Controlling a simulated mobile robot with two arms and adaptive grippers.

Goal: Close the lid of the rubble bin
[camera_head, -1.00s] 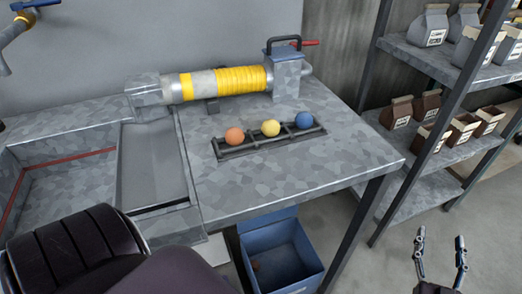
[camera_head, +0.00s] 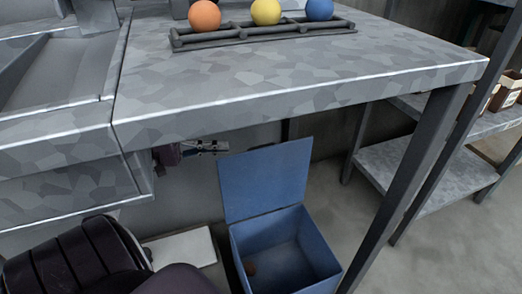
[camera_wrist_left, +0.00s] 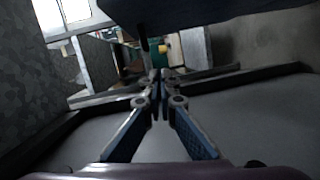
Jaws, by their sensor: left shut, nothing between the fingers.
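The blue rubble bin (camera_head: 308,262) stands on the floor under the workbench. Its blue lid (camera_head: 265,180) is open and stands upright at the bin's back edge. A small reddish-brown lump (camera_head: 250,268) lies inside. My left gripper (camera_head: 222,146) is under the bench, left of the lid's top edge, and it looks apart from the lid. In the left wrist view its fingers (camera_wrist_left: 158,78) are shut and hold nothing. A dark slab crosses the top of that view; I cannot tell whether it is the lid. My right gripper is out of view.
The patterned workbench (camera_head: 300,92) overhangs the lid, and its dark leg (camera_head: 425,165) stands right of the bin. A rack (camera_head: 270,33) on top holds orange, yellow and blue balls. A shelf unit (camera_head: 430,175) stands at the right. Floor between leg and shelf is clear.

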